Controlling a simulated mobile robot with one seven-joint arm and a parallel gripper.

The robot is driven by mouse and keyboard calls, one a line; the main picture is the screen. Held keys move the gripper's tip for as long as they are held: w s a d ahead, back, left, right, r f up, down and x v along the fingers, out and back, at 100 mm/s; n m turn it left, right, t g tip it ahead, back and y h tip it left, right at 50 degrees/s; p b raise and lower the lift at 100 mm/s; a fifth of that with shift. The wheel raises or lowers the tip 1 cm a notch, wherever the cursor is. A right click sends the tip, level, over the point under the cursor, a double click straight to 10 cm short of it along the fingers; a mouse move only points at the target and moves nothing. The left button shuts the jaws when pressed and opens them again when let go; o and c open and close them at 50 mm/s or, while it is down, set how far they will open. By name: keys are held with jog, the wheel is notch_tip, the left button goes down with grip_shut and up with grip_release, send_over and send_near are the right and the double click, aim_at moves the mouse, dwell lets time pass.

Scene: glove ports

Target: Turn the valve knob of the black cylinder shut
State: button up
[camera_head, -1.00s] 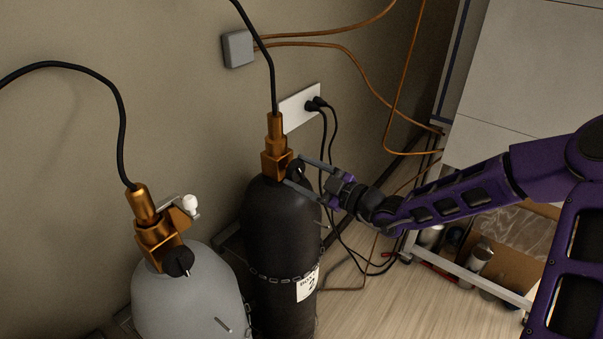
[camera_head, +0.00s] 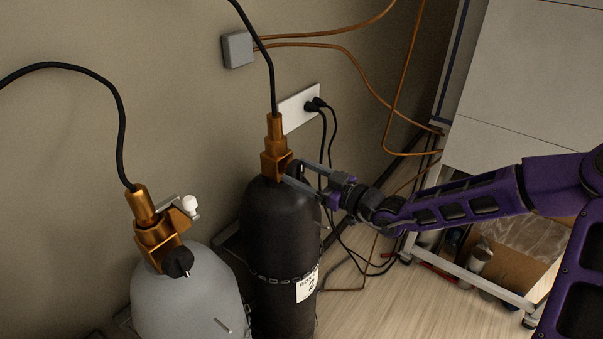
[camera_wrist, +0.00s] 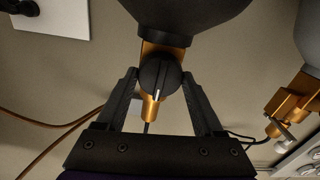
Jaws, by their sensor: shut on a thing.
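The black cylinder (camera_head: 277,225) stands upright by the wall, with a chain around it and a white label. On its top is a brass valve (camera_head: 274,148) with a black hose rising from it. Its round black valve knob (camera_wrist: 160,75) has a white line on its face, which runs nearly up and down in the wrist view. My gripper (camera_head: 294,171) reaches in from the right at the valve. In the wrist view my gripper (camera_wrist: 160,80) has one finger on each side of the knob and is shut on it. In the head view the fingers partly hide the knob.
A grey cylinder (camera_head: 190,300) with its own brass valve and black knob (camera_head: 178,262) stands at the left. A wall socket (camera_head: 300,108) with black plugs is behind. A wheeled shelf (camera_head: 490,275) stands at the right.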

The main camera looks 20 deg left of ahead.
jog(key=o, duration=1.4)
jog(key=shift+c, duration=0.2)
jog(key=shift+s+d, duration=0.1)
jog(key=shift+d, duration=0.05)
